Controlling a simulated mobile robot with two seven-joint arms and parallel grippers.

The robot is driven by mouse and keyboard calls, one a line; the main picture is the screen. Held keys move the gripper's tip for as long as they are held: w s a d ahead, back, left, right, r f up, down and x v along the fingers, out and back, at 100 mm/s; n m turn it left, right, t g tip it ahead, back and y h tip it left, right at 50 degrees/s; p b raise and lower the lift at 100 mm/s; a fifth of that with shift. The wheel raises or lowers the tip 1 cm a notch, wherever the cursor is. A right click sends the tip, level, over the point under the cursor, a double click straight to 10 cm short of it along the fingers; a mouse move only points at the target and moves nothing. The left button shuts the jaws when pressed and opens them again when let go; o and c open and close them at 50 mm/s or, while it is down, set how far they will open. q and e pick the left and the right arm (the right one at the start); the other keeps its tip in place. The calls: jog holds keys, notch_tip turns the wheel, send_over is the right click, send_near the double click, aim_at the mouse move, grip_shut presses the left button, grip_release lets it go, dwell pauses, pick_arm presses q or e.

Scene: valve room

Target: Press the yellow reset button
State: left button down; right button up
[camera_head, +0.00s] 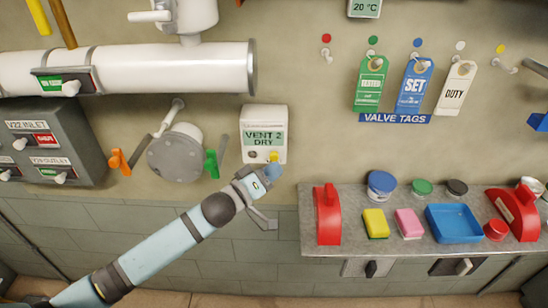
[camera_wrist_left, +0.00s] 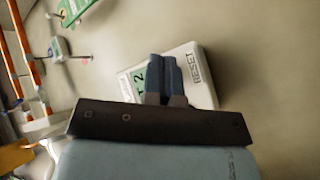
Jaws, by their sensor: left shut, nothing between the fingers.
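A white wall box (camera_head: 264,119) has a green display reading "VENT 2 DRY". The yellow reset button (camera_head: 274,157) sits low on the box and shows partly above my left gripper. My left gripper (camera_head: 272,171) is shut and empty, with its blue fingertips at the box's lower edge, very close to the button. I cannot tell whether they touch it. In the left wrist view, the closed fingers (camera_wrist_left: 164,72) lie in front of the box (camera_wrist_left: 200,76), whose "RESET" label shows beside them. The button is hidden there. My right gripper is not in view.
An orange handle (camera_head: 119,161) and a green handle (camera_head: 211,163) flank a round grey flange (camera_head: 175,153) left of the box. A grey shelf (camera_head: 345,215) at right holds a red stand (camera_head: 327,214), sponges and a blue tray (camera_head: 454,208). Valve tags hang above.

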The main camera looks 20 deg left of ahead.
pick_arm(q)
jog(key=s, duration=0.2)
jog(key=s+d+p, duration=0.1)
jog(key=s, duration=0.1)
jog(key=shift+s+d, duration=0.15)
jog(key=shift+s, duration=0.25)
dwell(0.4)
jog(key=s+a+f+m+g+y, duration=0.2)
jog(key=s+f+m+y, duration=0.1)
jog(key=s+f, duration=0.8)
jog(key=s+a+f+m+g+y, duration=0.2)
jog(key=s+f+m+g+y, duration=0.1)
jog(key=s+f, duration=0.8)
notch_tip(320, 180, down, 3)
jog(key=shift+s+r+m, duration=0.15)
jog(key=shift+s+m, duration=0.25)
